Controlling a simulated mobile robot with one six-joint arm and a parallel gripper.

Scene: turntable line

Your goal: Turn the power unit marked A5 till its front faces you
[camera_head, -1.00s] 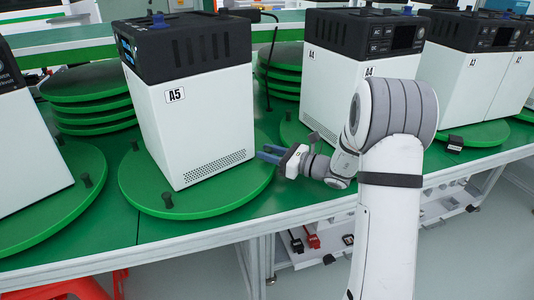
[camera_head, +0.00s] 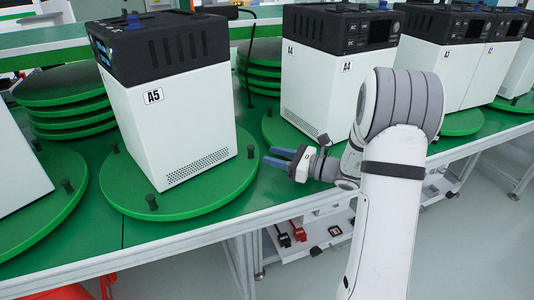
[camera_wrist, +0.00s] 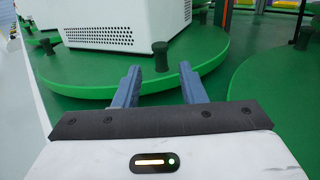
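The A5 power unit (camera_head: 180,118) is a white box with a black top, standing on a round green turntable (camera_head: 205,203) in the head view. Its A5 label is on the broad side towards me. A small blue-lit screen (camera_head: 101,50) shows at its left edge, seen steeply from the side. Short black pegs stand on the turntable rim, one (camera_head: 151,202) at the front and one (camera_head: 250,151) at the right. My gripper (camera_head: 274,157) is open and empty, just right of the rim. In the wrist view its blue fingers (camera_wrist: 159,88) point towards a peg (camera_wrist: 160,55) beyond their tips.
The A4 unit (camera_head: 318,85) stands on its own turntable to the right, close to my arm. Another unit on a turntable (camera_head: 62,210) is at the left. Stacked green discs (camera_head: 65,85) lie behind. The table's front edge runs below my gripper.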

